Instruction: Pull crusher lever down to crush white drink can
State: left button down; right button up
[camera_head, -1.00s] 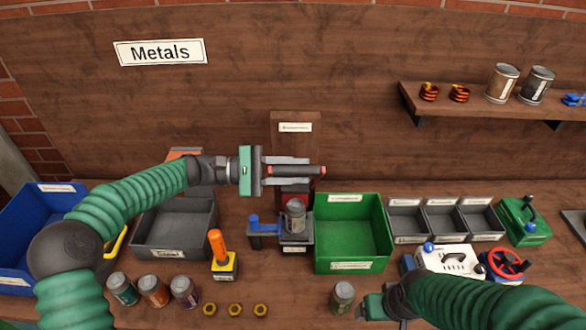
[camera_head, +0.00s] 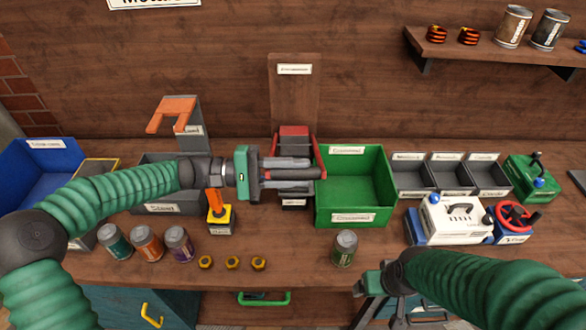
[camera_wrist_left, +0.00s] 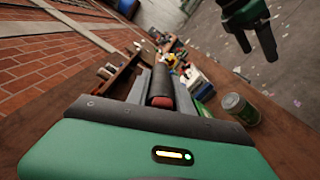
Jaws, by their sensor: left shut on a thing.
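My left gripper (camera_head: 290,174) is shut on the dark, red-ended bar of the crusher lever (camera_head: 312,174). The bar is low, across the front of the crusher. The crusher (camera_head: 293,136) has a red block and red side arms in front of a tall wooden backboard. The can in the crusher is hidden behind my gripper and the bar. In the left wrist view the bar (camera_wrist_left: 162,90) lies between my left fingers. My right gripper (camera_head: 380,308) hangs empty at the front right; its fingers stand apart in the left wrist view (camera_wrist_left: 257,42).
A green bin (camera_head: 353,217) stands right beside the crusher. A green-labelled can (camera_head: 345,250) stands in front of it. Several cans (camera_head: 147,243) and brass nuts (camera_head: 232,263) are at the front left. An orange-handled device (camera_head: 220,215) stands left of the crusher.

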pick_arm(q)
jog(key=shift+s+d+r, duration=0.1)
jog(key=c, duration=1.5)
grip_release()
jog(key=o, duration=0.4)
jog(key=shift+d, duration=0.2)
pick_arm(e)
jog(key=shift+d, duration=0.3)
pick_arm(q)
jog(key=a, duration=1.7)
jog(key=shift+f+b, duration=0.2)
jog(key=shift+b, duration=0.2)
pick_arm(e)
jog(key=shift+a+f, duration=0.2)
jog(key=shift+f, duration=0.25)
jog(key=shift+d, duration=0.1)
